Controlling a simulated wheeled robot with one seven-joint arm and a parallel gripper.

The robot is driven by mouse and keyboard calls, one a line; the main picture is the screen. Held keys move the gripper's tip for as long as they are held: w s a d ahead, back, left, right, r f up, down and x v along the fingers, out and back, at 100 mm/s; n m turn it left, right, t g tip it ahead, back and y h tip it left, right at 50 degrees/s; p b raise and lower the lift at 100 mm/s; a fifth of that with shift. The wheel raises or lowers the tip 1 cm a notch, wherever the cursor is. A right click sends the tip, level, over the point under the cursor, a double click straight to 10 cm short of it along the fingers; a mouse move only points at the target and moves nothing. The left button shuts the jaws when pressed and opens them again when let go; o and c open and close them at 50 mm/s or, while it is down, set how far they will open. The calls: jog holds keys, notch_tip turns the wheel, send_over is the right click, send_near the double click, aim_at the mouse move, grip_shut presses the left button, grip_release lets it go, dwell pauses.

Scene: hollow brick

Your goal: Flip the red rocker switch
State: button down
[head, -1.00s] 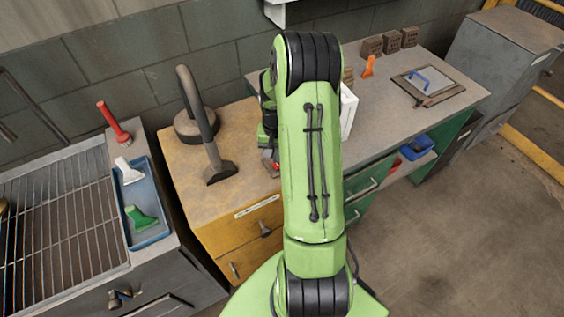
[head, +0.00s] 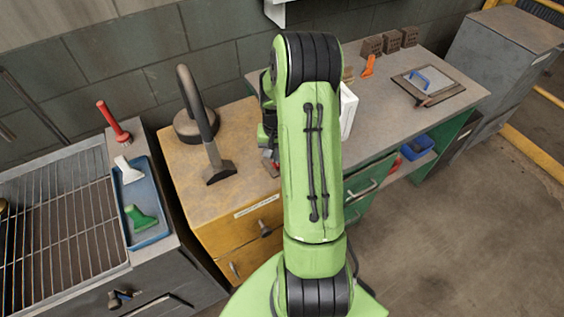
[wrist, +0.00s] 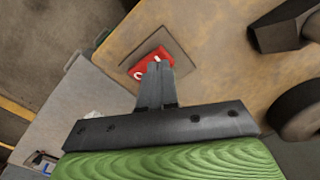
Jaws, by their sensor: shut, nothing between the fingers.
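The red rocker switch (wrist: 151,61) shows in the wrist view, set in a square plate (wrist: 181,49) on the tan top of the yellow drawer cabinet. White marks show on its red face. My gripper (wrist: 157,68) is shut and empty. Its fingertips overlap the near edge of the switch in the wrist view; I cannot tell whether they touch it. In the head view my arm hides most of the gripper and the switch.
A blue tray (head: 149,229) holds green and white tools beside a grill rack (head: 62,215). A grey workbench (head: 430,65) carries bricks and a trowel board.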

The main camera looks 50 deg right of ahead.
jog(key=shift+f+b, duration=0.7)
jog(key=shift+f, duration=0.25)
dwell(0.3)
jog(key=shift+r+p, duration=2.6)
jog(key=shift+r, duration=1.05)
jog(key=shift+f, duration=0.1)
